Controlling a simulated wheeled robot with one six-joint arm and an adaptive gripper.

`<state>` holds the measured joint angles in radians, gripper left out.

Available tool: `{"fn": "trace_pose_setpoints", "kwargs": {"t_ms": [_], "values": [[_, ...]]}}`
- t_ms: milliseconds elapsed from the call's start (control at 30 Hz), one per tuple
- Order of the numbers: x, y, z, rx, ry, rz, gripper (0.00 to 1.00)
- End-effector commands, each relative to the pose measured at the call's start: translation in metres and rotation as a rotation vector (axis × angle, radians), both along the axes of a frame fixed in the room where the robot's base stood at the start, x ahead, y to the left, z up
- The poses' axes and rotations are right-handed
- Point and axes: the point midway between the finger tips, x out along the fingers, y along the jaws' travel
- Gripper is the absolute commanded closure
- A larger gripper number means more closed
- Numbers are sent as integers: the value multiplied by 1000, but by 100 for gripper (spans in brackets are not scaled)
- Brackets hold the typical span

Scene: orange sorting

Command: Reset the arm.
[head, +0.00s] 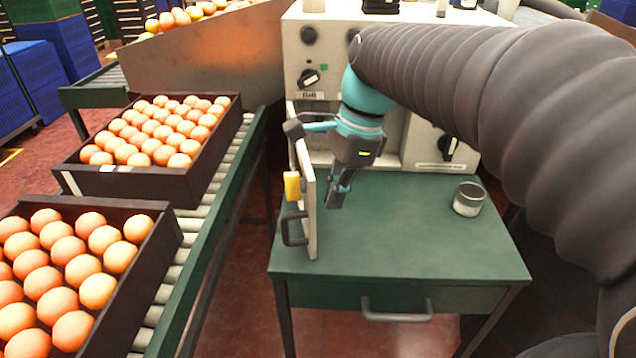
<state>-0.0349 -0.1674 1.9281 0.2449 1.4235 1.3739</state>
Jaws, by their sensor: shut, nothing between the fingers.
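My gripper (338,196) is shut and empty. It points down above the left part of the green table (420,235), just right of an open door panel (307,195). My arm, in a dark ribbed sleeve, reaches in from the right edge to the teal wrist. Part of the machine front is hidden behind the arm and wrist.
The grey machine (330,60) with dark knobs stands at the back of the table. Crates of oranges (130,185) sit on the roller conveyor (235,165) at left. The table's front middle is clear.

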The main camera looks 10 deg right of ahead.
Motion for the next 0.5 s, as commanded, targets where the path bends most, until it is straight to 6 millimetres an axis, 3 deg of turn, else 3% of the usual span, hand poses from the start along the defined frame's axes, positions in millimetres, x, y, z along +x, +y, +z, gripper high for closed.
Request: {"fn": "trace_pose_setpoints", "kwargs": {"t_ms": [233, 367, 500], "values": [[0, -6, 27, 0, -1, 2, 100], [1, -7, 31, 2, -16, 49, 100], [12, -10, 27, -8, -107, 220, 100]]}}
